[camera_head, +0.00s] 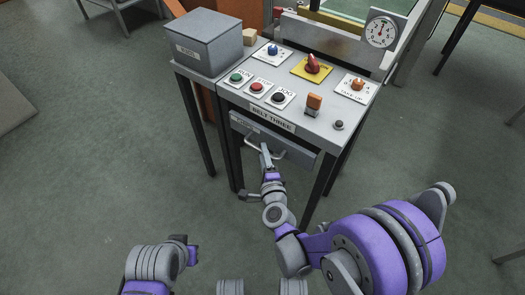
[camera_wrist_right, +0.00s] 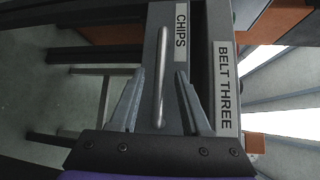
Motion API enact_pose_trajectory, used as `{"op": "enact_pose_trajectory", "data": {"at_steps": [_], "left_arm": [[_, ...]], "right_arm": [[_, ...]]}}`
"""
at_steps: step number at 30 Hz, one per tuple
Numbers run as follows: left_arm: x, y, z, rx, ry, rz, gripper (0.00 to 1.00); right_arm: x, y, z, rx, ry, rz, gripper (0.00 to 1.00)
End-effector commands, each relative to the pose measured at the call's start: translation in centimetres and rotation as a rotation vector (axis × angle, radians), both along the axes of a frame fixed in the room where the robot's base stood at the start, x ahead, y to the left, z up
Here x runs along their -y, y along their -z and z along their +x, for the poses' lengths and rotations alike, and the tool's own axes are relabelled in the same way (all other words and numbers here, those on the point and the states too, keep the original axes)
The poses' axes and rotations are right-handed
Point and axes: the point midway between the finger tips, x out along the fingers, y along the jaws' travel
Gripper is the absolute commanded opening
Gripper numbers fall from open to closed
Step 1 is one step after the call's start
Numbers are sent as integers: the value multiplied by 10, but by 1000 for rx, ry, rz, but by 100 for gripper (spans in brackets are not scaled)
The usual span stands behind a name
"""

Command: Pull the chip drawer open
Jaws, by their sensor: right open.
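The chip drawer (camera_head: 296,151) is a grey box front under the belt panel, with a pale bar handle (camera_head: 248,143). In the right wrist view the drawer front (camera_wrist_right: 171,112) carries a "CHIPS" label, and its handle (camera_wrist_right: 161,95) is a straight metal bar. My right gripper (camera_head: 265,152) is at the drawer front. In the right wrist view my right gripper (camera_wrist_right: 160,74) is open, with one finger on each side of the bar; no gap closes on it. Whether the drawer sits fully shut is hard to tell.
The "BELT THREE" panel (camera_head: 325,112) with buttons and knobs lies directly above the drawer. A grey lidded box (camera_head: 203,42) stands at its left. Dark table legs (camera_head: 196,130) flank the drawer. The floor (camera_head: 90,170) in front and to the left is clear.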

Motion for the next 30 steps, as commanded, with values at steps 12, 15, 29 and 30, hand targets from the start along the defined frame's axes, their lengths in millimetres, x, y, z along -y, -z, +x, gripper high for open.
{"op": "enact_pose_trajectory", "data": {"at_steps": [12,15,29,30], "left_arm": [[0,2,0,-1,0,0,0],[0,2,0,-1,0,0,0],[0,2,0,-1,0,0,0],[0,2,0,-1,0,0,0]], "right_arm": [[-3,3,21,0,0,-1,47],[-3,3,21,0,0,-1,47],[-3,3,20,0,0,-2,0],[-3,3,20,0,0,-2,0]]}}
